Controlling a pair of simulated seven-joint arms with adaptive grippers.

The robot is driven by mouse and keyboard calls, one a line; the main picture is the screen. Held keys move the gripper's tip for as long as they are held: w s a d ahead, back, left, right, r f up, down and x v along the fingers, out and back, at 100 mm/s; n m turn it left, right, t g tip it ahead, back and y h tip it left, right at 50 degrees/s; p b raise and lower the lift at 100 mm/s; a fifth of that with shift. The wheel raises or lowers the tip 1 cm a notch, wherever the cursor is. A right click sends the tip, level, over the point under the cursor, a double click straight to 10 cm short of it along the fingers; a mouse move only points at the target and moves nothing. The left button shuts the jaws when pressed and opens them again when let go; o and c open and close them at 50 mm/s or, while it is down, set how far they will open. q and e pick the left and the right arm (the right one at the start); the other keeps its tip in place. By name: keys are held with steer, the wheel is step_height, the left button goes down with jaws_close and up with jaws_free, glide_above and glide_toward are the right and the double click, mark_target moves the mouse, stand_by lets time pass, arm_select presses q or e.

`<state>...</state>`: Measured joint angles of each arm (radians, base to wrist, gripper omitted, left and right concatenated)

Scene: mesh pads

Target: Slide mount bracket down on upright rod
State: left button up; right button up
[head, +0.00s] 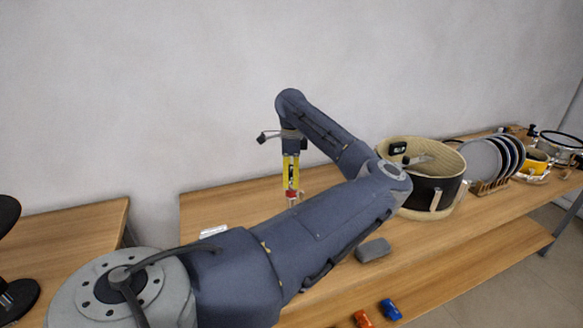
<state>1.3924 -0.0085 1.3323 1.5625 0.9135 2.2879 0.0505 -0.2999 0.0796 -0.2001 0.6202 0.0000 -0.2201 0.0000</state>
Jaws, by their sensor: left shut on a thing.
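My left gripper (291,183) points straight down over the back part of the wooden table, with yellow fingers. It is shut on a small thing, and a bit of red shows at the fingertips. I take this to be the mount bracket (291,194), but it is too small and too covered by the fingers to make out its shape. I cannot make out the upright rod; my left forearm hides the table just in front of the gripper. My right gripper is not in view.
A large drum (433,197) stands on the table (232,194), right of my left gripper. Beyond it are plates in a rack (482,160) and a yellow cup (536,161). A grey block (372,250) lies near the front. A white item (213,231) lies left.

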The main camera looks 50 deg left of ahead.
mark_target(291, 191)
arm_select(q)
steer(key=shift+f, duration=1.6)
steer(key=shift+f, duration=0.2)
steer(key=o, duration=1.3)
steer(key=shift+r, duration=0.1)
step_height(291, 191, up, 12)
steer(key=shift+a+f, duration=0.1)
